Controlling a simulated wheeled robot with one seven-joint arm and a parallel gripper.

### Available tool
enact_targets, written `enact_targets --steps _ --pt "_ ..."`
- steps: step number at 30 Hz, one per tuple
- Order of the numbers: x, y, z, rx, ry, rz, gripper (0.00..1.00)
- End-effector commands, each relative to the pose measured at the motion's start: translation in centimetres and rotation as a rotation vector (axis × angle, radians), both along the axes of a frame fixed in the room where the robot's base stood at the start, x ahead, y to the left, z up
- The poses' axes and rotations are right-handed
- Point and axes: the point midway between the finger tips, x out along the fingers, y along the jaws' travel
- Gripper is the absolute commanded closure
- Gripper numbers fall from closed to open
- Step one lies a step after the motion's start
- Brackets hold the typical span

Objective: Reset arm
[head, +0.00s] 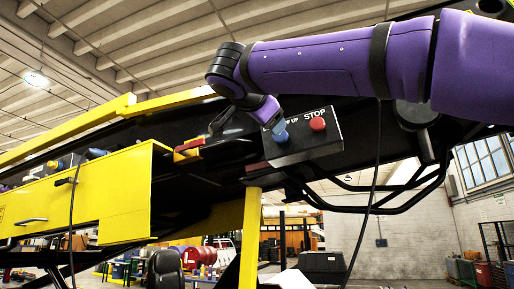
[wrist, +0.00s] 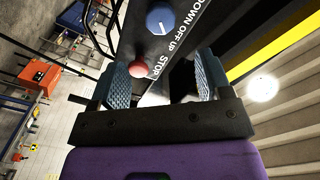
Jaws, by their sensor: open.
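My purple arm reaches in from the right of the head view, with my gripper (head: 274,122) in front of the left part of a dark control panel (head: 310,148). In the wrist view my gripper (wrist: 162,72) is open, its two blue ribbed finger pads apart with nothing held between them. The panel has a red STOP button (head: 317,124) and a blue knob (head: 281,137) marked DOWN OFF UP. In the wrist view the red button (wrist: 138,68) shows near the left finger and the blue knob (wrist: 160,18) lies beyond the fingers. Part of the panel's label is hidden by my arm in the head view.
The panel sits on the belt loader's black boom, beside its yellow body (head: 100,205). A red and yellow switch (head: 188,150) is left of the panel. Black bent rails (head: 390,205) and a hanging cable lie below and right. A black seat (head: 165,272) stands below.

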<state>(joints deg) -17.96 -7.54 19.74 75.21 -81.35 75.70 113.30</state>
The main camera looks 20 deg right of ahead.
Motion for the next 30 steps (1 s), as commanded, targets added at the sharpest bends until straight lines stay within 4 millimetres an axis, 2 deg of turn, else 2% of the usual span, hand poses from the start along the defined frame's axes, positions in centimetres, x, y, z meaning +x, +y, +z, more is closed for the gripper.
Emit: enact_targets --steps 8,11,13,17,20,26,30 --pt "0.0 -0.1 -0.2 -0.005 0.01 0.001 0.29" --pt "-0.2 -0.8 -1.6 -0.04 0.079 0.006 0.29" --pt "-0.4 -1.7 -3.7 -0.088 0.18 0.016 0.29" --pt "-1.5 -4.4 -10.0 -0.199 0.448 0.069 0.29" --pt "-3.0 -6.8 -15.5 -0.27 0.661 0.136 0.29" --pt "-7.5 -10.9 -26.7 -0.351 1.012 0.34 0.29" --pt "-11.5 -12.7 -34.4 -0.369 1.178 0.531 0.29"
